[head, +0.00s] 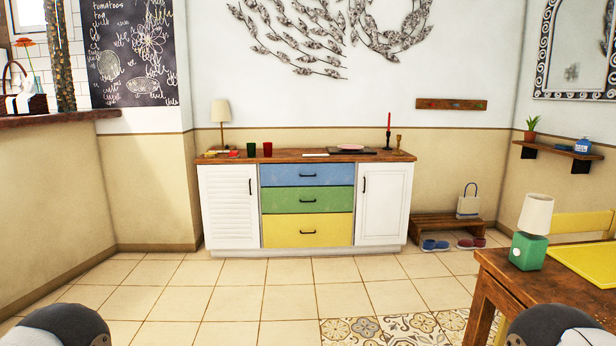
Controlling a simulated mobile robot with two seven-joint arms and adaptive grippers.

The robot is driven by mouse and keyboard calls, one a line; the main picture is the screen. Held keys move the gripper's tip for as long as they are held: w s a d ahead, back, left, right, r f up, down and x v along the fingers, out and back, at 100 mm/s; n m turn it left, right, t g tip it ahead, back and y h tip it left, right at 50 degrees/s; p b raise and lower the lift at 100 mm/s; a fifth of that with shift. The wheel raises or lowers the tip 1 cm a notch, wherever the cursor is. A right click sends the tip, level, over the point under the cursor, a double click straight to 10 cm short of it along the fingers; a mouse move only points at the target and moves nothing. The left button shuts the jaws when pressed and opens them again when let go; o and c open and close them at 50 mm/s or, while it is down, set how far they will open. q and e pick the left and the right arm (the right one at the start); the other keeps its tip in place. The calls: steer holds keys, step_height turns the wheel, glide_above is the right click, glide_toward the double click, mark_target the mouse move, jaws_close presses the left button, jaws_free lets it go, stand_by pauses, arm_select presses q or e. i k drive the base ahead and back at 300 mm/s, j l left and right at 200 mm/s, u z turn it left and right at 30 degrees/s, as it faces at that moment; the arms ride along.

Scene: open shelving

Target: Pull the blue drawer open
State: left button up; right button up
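The blue drawer (287,174) is the top one of three stacked drawers in the middle of a white sideboard (383,222) against the far wall. It looks shut, flush with the green drawer (280,200) and the yellow drawer (280,230) below it. Its dark bar handle (308,175) is at the centre of its front. Only rounded parts of my two arms show at the bottom left and bottom right corners. Neither gripper is in view, and both arms are far from the sideboard.
A wooden table (497,270) with a green lamp (529,250) stands at the right front. A low bench (445,226) with shoes is right of the sideboard. A lamp, cups and candlesticks stand on the sideboard top (225,158). The tiled floor (285,300) ahead is clear.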

mark_target(330, 173)
steer(key=i, duration=3.4)
steer(key=l+z, duration=0.05)
steer(key=l, duration=0.05)
